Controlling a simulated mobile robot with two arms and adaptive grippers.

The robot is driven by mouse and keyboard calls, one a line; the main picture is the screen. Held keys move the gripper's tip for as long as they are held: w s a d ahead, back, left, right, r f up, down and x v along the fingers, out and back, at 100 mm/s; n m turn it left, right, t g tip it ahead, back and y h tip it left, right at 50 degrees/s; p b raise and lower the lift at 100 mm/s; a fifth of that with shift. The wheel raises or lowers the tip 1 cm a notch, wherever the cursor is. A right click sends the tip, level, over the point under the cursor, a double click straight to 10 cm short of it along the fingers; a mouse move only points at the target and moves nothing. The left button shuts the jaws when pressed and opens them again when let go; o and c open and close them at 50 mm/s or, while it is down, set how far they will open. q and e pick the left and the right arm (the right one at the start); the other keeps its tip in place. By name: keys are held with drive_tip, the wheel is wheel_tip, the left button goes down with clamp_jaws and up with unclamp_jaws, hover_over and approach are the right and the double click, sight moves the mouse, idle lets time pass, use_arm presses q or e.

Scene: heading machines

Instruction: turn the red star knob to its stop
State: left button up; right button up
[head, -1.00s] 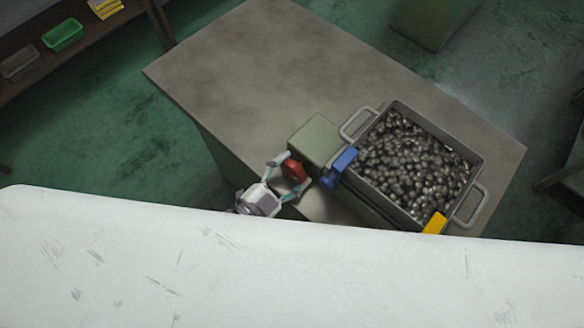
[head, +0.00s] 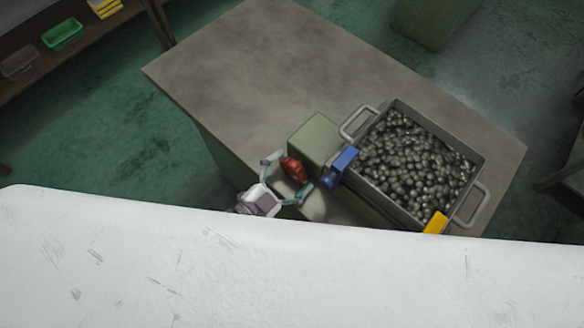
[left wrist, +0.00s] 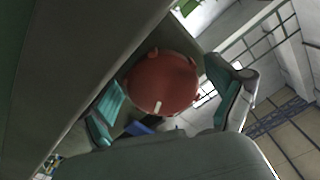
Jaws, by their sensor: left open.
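The red star knob (head: 294,169) sits on the near face of a grey-green box (head: 318,140) on the table. In the left wrist view the knob (left wrist: 163,82) shows face-on, round with small lobes and a white mark low on its rim. My left gripper (head: 287,175) is open, with its fingers on either side of the knob and apart from it. In the left wrist view the two teal-padded fingers of the gripper (left wrist: 170,108) stand wide at the knob's left and right. My right gripper is not in view.
A metal bin (head: 481,166) full of dark round parts stands right of the box. The table's far left (head: 230,65) is clear. A white surface (head: 280,270) fills the foreground.

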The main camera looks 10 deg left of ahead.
use_arm(q)
drive_tip(key=n+b, duration=0.1)
drive_tip(key=n, duration=0.1)
drive_tip(key=n+b, duration=0.1)
drive_tip(key=n, duration=0.1)
drive_tip(key=shift+f, duration=0.35)
drive_tip(key=shift+s+a+r+n+b, duration=0.1)
drive_tip(key=shift+s+n+b, duration=0.3)
drive_tip(key=shift+n, duration=0.6)
drive_tip(key=b+v, duration=0.2)
drive_tip(key=v, duration=1.1)
drive_tip(key=a+f+n+g+y+b, duration=0.1)
drive_tip(key=a+f, duration=0.4)
drive_tip(key=f, duration=1)
drive_tip(key=a+f+g+y+b, duration=0.1)
drive_tip(key=a+f+g+y, duration=0.2)
drive_tip(key=f, duration=1.1)
drive_tip(key=a+y, duration=0.2)
drive_tip(key=y, duration=0.1)
drive_tip(key=shift+f+n+g, duration=0.3)
drive_tip(key=shift+f+n, duration=0.1)
